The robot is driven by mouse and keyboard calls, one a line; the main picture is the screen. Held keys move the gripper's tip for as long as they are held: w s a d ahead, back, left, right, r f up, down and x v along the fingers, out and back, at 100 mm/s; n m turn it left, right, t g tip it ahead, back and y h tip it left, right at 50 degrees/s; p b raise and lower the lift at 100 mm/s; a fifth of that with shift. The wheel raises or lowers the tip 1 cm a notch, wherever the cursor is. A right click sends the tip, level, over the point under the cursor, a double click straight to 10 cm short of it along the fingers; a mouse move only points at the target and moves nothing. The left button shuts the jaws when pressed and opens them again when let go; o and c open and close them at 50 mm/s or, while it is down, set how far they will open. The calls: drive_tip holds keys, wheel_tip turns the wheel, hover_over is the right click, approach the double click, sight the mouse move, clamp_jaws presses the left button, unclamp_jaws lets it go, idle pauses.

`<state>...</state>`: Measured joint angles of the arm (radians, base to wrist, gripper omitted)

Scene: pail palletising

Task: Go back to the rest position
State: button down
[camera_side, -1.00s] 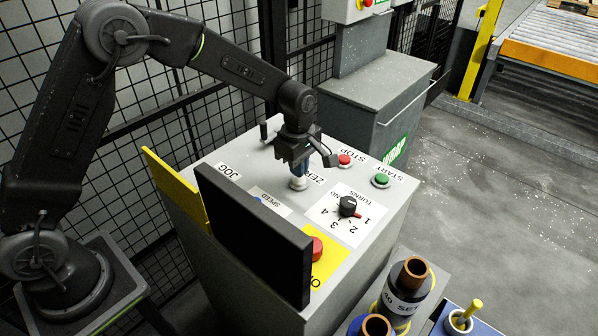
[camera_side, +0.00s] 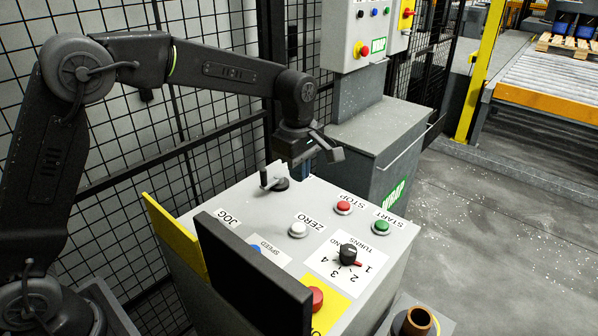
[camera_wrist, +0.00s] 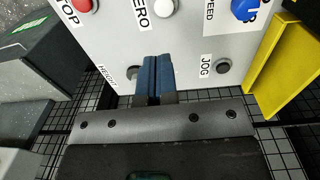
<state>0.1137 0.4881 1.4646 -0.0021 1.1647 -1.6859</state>
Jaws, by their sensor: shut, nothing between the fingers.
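My gripper (camera_side: 298,170) is in the air above the back part of the sloping grey console (camera_side: 395,245), with its blue fingers pointing down. In the wrist view the fingers (camera_wrist: 155,76) lie together with nothing between them. The white ZERO button (camera_side: 297,229) is in front of and below the gripper, clear of it; it also shows in the wrist view (camera_wrist: 165,8).
STOP (camera_side: 343,206) and START (camera_side: 381,227) buttons and a black TURNS dial (camera_side: 347,253) are on the console. A black panel (camera_side: 255,275) and a yellow plate (camera_side: 175,237) rise at its left. Mesh fence (camera_side: 200,140) and a grey cabinet (camera_side: 375,140) stand behind.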

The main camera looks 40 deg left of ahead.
drive_tip(key=s+a+r+m+t, duration=0.35)
drive_tip(key=s+r+m, duration=0.55)
drive_tip(key=s, duration=0.5)
drive_tip(key=s+a+f+m+t, duration=0.2)
drive_tip(key=s+m, duration=0.7)
drive_tip(key=s, duration=0.4)
drive_tip(key=shift+s, duration=0.25)
